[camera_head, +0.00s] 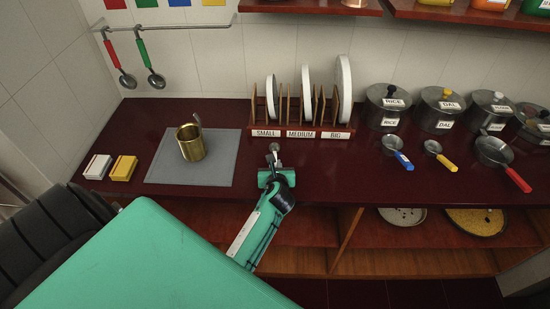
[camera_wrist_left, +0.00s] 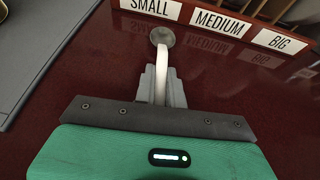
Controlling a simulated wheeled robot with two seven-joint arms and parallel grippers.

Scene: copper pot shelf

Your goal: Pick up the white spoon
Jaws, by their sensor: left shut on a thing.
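The white spoon has a pale handle and a round grey metal bowl. In the left wrist view the white spoon (camera_wrist_left: 160,52) stands out from between the fingers of my left gripper (camera_wrist_left: 162,82), which is shut on its handle. In the head view my left gripper (camera_head: 274,166) is over the dark red counter, in front of the plate rack, with the spoon's bowl (camera_head: 275,147) pointing toward the rack. I cannot tell whether the spoon touches the counter. My right gripper is not in view.
A rack with labels (camera_head: 300,132) holds white plates behind my gripper. A brass cup (camera_head: 190,143) stands on a grey mat (camera_head: 208,174) at left. White (camera_head: 97,167) and yellow blocks (camera_head: 123,168) lie beside it. Lidded pots (camera_head: 388,108) and measuring scoops (camera_head: 440,156) are at right.

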